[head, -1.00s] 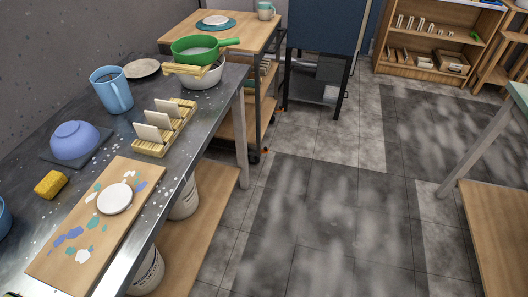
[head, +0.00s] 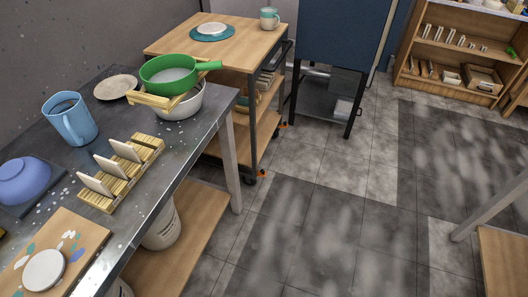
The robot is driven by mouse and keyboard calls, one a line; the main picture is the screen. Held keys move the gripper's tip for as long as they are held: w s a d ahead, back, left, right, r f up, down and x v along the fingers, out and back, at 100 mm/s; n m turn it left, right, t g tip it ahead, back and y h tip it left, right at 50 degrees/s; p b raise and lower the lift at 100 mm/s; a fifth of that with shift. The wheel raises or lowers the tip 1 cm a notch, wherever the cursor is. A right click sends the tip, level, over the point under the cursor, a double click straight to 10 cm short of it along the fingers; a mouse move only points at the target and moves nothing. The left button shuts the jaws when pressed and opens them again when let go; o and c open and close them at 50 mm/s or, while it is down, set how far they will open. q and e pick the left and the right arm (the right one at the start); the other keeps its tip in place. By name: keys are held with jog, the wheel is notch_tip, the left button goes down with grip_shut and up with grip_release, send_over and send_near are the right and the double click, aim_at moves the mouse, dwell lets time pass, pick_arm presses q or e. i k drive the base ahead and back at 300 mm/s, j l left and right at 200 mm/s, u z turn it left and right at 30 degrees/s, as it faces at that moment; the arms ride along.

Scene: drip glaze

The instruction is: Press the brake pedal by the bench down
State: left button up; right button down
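A wooden-topped trolley (head: 172,43) stands just beyond the end of the metal-topped bench (head: 78,148). Small orange tabs show at its casters. The nearer orange tab (head: 263,174) is at the caster closest to the bench's end leg (head: 229,160), low by the floor. A farther orange tab (head: 284,125) is at the caster toward the blue cabinet. They look like brake pedals, but they are too small to tell whether either is up or down. Neither of my grippers is in view.
The tiled floor (head: 325,220) right of the trolley is clear. A blue cabinet (head: 340,30) on dark legs stands behind it. A table leg (head: 488,212) and low wooden shelf (head: 503,255) are at right. A green pan (head: 172,75) sits near the bench's end.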

aim_at(262, 173)
jog(key=i+l+u, duration=0.1)
jog(key=i+l, duration=0.3)
jog(key=i+l+u, duration=0.15)
jog(key=i+l, duration=0.2)
jog(key=i+l+u, duration=0.1)
jog(key=i+l, duration=0.25)
jog(key=l, duration=0.2)
jog(key=i+l+u, duration=0.1)
jog(key=i+l, duration=0.2)
jog(key=l, duration=0.2)
